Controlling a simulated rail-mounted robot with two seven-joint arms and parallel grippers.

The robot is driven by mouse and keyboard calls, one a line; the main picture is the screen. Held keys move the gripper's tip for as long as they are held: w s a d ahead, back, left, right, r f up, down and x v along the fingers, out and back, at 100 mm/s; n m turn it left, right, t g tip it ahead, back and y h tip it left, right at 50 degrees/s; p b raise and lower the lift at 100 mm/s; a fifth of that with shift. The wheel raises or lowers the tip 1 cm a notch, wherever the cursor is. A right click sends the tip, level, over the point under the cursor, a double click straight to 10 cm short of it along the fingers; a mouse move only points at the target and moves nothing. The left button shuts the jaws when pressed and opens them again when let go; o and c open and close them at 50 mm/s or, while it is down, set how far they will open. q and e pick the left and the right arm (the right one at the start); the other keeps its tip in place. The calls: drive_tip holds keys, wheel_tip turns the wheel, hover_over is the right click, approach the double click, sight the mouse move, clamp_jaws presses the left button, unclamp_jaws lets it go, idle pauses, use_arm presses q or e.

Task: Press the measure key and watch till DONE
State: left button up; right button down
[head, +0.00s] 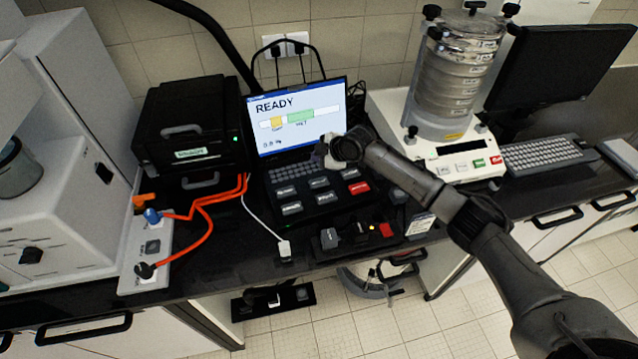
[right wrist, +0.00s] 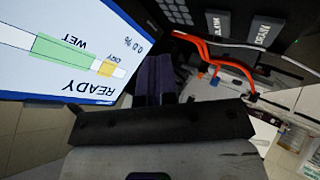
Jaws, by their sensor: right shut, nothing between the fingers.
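The meter's screen (head: 296,118) reads READY above a bar with a yellow and a green section. In the right wrist view the screen (right wrist: 60,50) appears upside down, with DRY and WET under the bar and a small percent figure. The keypad (head: 322,190) below has several grey keys and one red key (head: 358,187). Key labels are too small to read surely, so I cannot tell which is the measure key. My right gripper (head: 326,153) is shut and empty, above the keypad's upper edge by the screen. Its fingers (right wrist: 155,80) are together. My left gripper is out of view.
A black printer-like box (head: 190,128) stands left of the meter. Orange cables (head: 205,222) run to a white panel. A sieve shaker (head: 448,90) and a keyboard (head: 543,152) are at right. Small black devices (head: 355,237) sit along the counter's front edge.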

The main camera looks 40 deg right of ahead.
drive_tip(key=b, duration=0.5)
hover_over(319, 183)
wheel_tip(319, 183, down, 6)
drive_tip(key=shift+f, duration=0.9)
idle(0.4)
idle(0.6)
drive_tip(key=shift+f, duration=0.15)
drive_tip(key=shift+f, duration=0.25)
